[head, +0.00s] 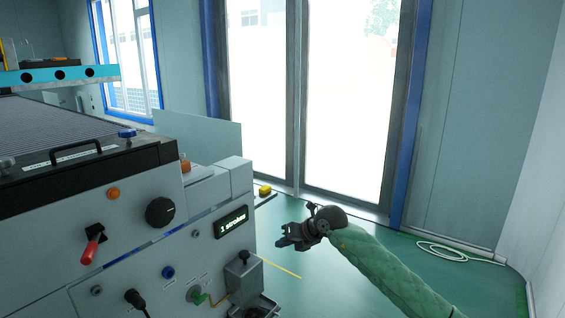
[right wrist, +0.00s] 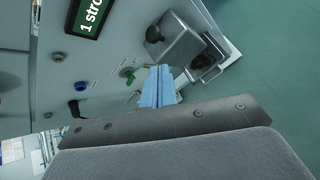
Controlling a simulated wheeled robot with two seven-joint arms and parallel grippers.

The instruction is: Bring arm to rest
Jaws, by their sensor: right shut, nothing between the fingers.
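My right gripper (head: 284,242) is held out over the green floor, to the right of the panel fixture (head: 215,262). Its arm, in a green quilted sleeve, comes in from the lower right. In the right wrist view its blue fingertips (right wrist: 158,88) are together with nothing between them. They point toward the fixture's front, with the green knob (right wrist: 127,74) and the grey box with a black knob (right wrist: 172,45) beyond them. The head view shows a gap between the gripper and the panel. My left gripper is in neither view.
The fixture carries a red-handled switch (head: 92,244), a black dial (head: 160,211) and a lit display (head: 231,222). An open-topped box (head: 262,308) juts out low at its right. A white cable coil (head: 455,252) lies by the right wall. The floor between is clear.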

